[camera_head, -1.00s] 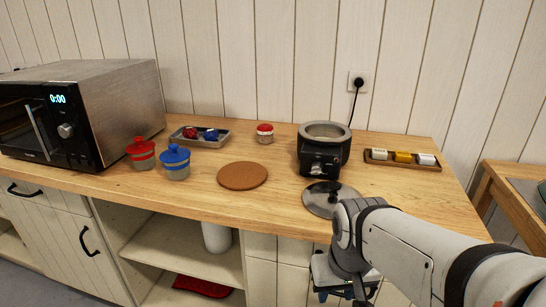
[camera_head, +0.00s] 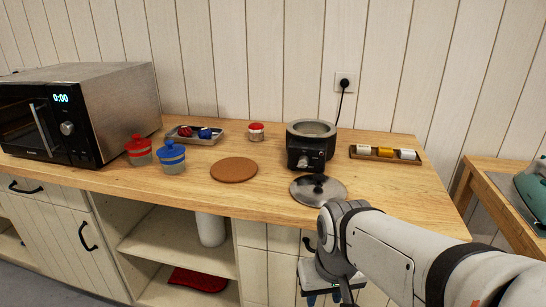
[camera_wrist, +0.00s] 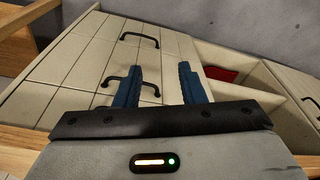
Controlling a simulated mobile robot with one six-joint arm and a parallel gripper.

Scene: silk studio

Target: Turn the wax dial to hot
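The wax pot (camera_head: 310,146) is a black heater with a metal rim, standing on the wooden counter. Its dial (camera_head: 304,162) is a small knob low on the front; its setting is too small to read. A round metal lid (camera_head: 318,189) lies in front of the pot. My gripper shows at the bottom of the head view, below the counter edge and in front of the drawers. In the wrist view my gripper (camera_wrist: 156,84) has its two blue fingers apart with nothing between them. It is well away from the dial.
A cork mat (camera_head: 234,170), red jar (camera_head: 139,151) and blue jar (camera_head: 172,158) stand left of the pot. A tray of small bottles (camera_head: 385,152) lies right. A microwave (camera_head: 85,115) fills the left end. The counter edge lies above my gripper.

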